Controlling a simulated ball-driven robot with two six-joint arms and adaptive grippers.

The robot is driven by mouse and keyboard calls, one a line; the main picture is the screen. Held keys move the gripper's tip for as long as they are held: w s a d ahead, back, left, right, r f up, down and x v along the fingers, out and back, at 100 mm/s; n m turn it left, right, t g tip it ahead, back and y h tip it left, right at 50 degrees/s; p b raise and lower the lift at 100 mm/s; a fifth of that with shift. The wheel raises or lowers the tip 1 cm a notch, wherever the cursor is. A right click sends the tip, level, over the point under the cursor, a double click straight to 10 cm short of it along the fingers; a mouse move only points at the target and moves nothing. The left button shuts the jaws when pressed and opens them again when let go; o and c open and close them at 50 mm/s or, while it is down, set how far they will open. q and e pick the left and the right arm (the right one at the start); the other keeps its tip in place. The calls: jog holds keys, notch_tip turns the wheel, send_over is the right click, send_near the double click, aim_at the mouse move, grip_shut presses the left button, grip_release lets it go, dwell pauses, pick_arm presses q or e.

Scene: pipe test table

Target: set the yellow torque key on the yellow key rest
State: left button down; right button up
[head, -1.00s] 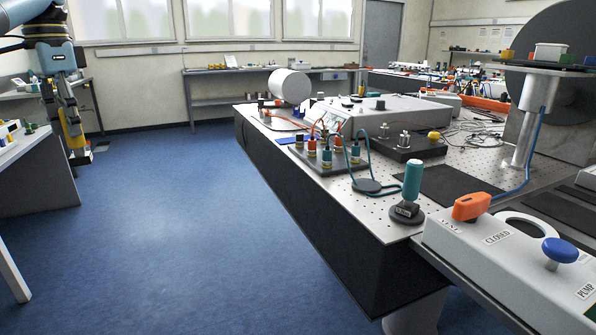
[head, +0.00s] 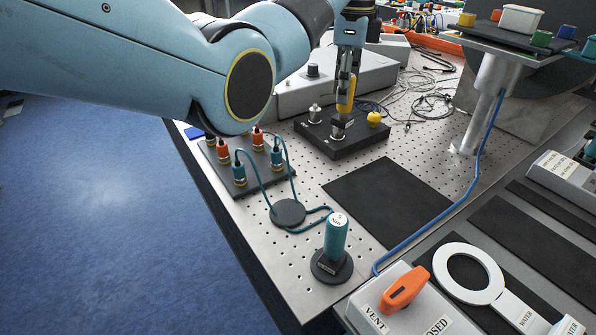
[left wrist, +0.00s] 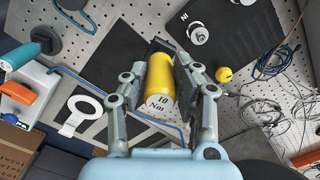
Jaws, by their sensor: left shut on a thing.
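The yellow torque key (head: 346,95) is held in my left gripper (head: 344,85) above the black block (head: 345,150) with metal fittings. In the left wrist view the key (left wrist: 160,80) shows its "10 Nm" end towards the camera, between the two fingers of my left gripper (left wrist: 168,72). Its far end is dark and partly hidden. In the head view its lower end overlaps a fitting (head: 338,128); I cannot tell whether they touch. I cannot make out a yellow key rest. My right gripper is not in view.
A teal key (head: 335,238) stands upright on a round black base (head: 331,266) near the front edge. A plate with several capped connectors (head: 239,168) and teal hoses lies left of the block. A yellow knob (head: 374,118) sits on the block. A dark mat (head: 388,198) lies bare.

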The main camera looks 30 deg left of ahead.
pick_arm(q)
jog(key=s+d+r+m+p, duration=0.25)
jog(key=s+d+p, duration=0.2)
jog(key=s, duration=0.25)
jog(key=shift+m, duration=0.35)
jog(key=s+a+f+p, duration=0.1)
jog(key=s+f, duration=0.2)
jog(key=s+a+f+p, duration=0.2)
jog(key=s+f, duration=0.2)
jog(key=s+a+f+p, duration=0.2)
jog(key=s+f, duration=0.2)
jog(key=shift+a, duration=0.2)
jog(key=shift+f, duration=0.5)
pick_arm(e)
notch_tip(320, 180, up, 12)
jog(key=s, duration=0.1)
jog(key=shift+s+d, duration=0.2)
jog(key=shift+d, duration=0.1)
pick_arm(q)
jog(key=shift+f, duration=0.1)
jog(key=c, duration=1)
grip_release()
